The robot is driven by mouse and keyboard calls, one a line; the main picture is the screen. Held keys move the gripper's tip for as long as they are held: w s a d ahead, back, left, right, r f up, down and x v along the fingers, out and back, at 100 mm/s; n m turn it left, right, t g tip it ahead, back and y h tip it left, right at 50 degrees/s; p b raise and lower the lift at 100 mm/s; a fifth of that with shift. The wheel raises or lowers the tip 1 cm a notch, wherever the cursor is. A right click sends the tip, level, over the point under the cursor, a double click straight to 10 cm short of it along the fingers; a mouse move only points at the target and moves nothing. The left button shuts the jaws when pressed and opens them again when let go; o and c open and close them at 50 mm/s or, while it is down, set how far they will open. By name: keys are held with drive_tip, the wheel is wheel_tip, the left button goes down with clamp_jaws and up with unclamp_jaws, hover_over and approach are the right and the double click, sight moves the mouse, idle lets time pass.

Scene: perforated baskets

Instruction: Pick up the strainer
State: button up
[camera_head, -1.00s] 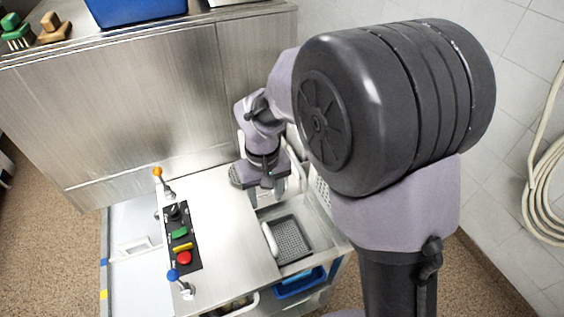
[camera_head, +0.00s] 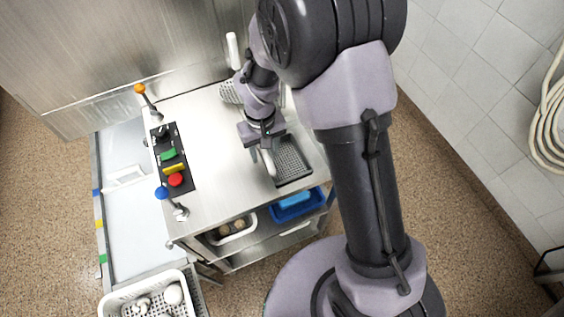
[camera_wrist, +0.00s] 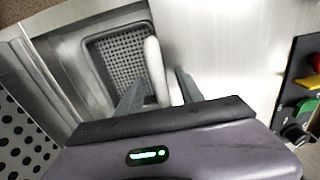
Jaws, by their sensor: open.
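The strainer (camera_head: 293,158) is a dark perforated basket with a white bar handle (camera_head: 270,164) on its left side. It sits in a recess at the right of the steel worktop. My gripper (camera_head: 265,155) is open and points down above the handle. In the wrist view the strainer (camera_wrist: 118,57) is at upper centre, its white handle (camera_wrist: 154,62) upright along its right side. My gripper's two grey fingers (camera_wrist: 159,80) appear on either side of the handle's lower part. I cannot tell how far above it they are.
A control panel (camera_head: 175,158) with coloured buttons and levers lies left on the worktop (camera_head: 217,150). Another perforated basket (camera_head: 229,93) is behind my gripper. A blue bin (camera_head: 297,206) and a white basket (camera_head: 232,230) sit on the shelf below. Another white basket (camera_head: 148,293) stands at front left.

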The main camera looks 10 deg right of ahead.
drive_tip(key=shift+r, duration=0.2)
clamp_jaws()
idle(1.1)
